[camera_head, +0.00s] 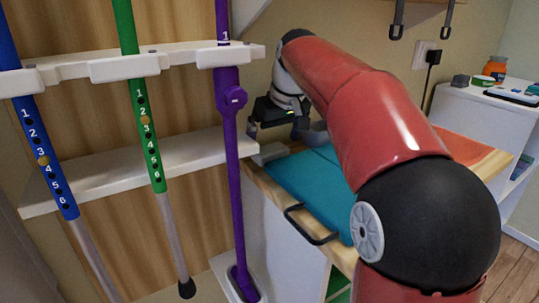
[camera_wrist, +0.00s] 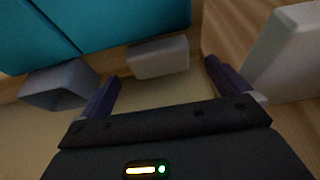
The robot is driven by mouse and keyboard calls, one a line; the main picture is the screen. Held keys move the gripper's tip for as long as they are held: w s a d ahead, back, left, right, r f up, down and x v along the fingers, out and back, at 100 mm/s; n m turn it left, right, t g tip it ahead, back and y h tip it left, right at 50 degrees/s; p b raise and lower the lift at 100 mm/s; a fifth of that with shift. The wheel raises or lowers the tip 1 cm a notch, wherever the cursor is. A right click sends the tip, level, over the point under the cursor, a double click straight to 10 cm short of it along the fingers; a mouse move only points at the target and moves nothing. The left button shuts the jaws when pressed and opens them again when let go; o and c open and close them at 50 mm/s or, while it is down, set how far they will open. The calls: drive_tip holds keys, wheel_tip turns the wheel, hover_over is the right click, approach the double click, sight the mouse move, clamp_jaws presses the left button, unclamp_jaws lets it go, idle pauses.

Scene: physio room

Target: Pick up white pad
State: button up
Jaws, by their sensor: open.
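A small whitish block that looks like the white pad (camera_wrist: 158,57) lies on the wooden top in the wrist view, just beyond and between my fingertips. A pale grey-white piece, probably the same pad (camera_head: 269,153), shows at the left end of the cabinet top in the head view. My gripper (camera_wrist: 160,84) is open and empty, with its two dark fingers spread wide and apart from the pad. In the head view my gripper (camera_head: 273,118) is above the back left of the cabinet top; its fingertips are hard to make out.
A teal folded item (camera_head: 312,180) covers much of the cabinet top, beside the pad. A grey hollow piece (camera_wrist: 58,86) is near my left finger, and a white block (camera_wrist: 288,52) near my right. A rack with blue, green and purple canes (camera_head: 229,125) stands left.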

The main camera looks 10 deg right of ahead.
sight(271, 149)
drive_tip(key=x, duration=0.3)
drive_tip(key=shift+w+f, duration=0.1)
drive_tip(key=shift+f, duration=0.15)
drive_tip(key=c, duration=1)
drive_tip(key=shift+d+r, duration=0.1)
drive_tip(key=shift+r, duration=0.1)
drive_tip(key=shift+r, duration=0.25)
wheel_tip(271, 149, up, 6)
drive_tip(key=shift+r+p, duration=0.1)
drive_tip(key=shift+p, duration=0.6)
drive_tip(key=s+d+b, duration=0.1)
drive_tip(key=s+d, duration=0.1)
drive_tip(key=s, duration=0.4)
drive_tip(key=s+d+b, duration=0.1)
drive_tip(key=s+d, duration=0.1)
drive_tip(key=s, duration=0.4)
drive_tip(key=s+d+b, duration=0.1)
drive_tip(key=s+d, duration=0.1)
drive_tip(key=s, duration=0.5)
